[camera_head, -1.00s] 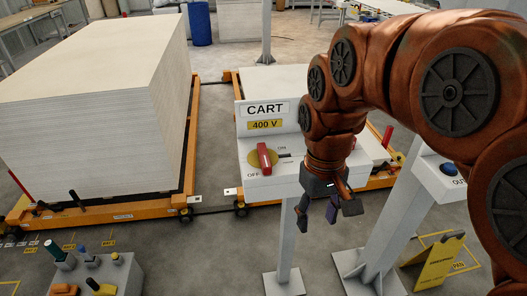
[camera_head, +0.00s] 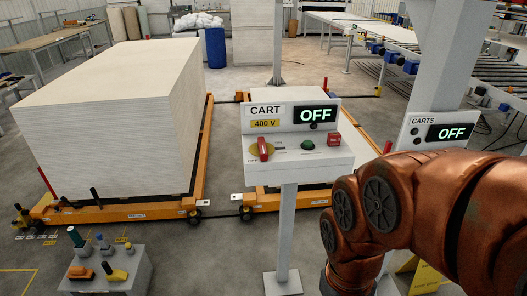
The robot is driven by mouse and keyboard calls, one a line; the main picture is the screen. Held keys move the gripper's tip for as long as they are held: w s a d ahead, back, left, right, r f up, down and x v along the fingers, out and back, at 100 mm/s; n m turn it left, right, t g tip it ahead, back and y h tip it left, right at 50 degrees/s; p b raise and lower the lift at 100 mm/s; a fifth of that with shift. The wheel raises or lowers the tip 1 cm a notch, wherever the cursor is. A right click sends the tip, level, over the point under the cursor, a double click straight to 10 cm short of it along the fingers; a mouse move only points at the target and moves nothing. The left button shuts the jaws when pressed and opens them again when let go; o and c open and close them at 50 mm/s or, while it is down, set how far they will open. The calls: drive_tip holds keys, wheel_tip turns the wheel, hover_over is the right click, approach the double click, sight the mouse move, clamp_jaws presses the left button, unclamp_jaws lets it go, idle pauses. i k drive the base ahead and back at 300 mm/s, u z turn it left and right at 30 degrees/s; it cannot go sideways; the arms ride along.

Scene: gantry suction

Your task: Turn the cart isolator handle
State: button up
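The cart isolator's red handle (camera_head: 263,150) sits on a yellow round plate (camera_head: 254,152) on the left of a pale grey control box. It stands roughly upright in the picture. The box carries a CART label (camera_head: 265,110), a yellow 400 V label (camera_head: 265,124) and a dark display (camera_head: 315,115) reading OFF. A green button (camera_head: 307,144) and a red block (camera_head: 334,139) are right of the handle. My arm lies low at the right, in front of and below the box, apart from the handle. My gripper is below the bottom edge, out of view.
The box stands on a grey post (camera_head: 286,235). A CARTS panel (camera_head: 445,131), also reading OFF, is at right. A large pale board stack (camera_head: 110,115) is on an orange cart at left.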

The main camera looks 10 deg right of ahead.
sight(261, 143)
drive_tip(key=u, duration=0.35)
drive_tip(key=i, duration=1.05)
drive_tip(key=u, duration=0.25)
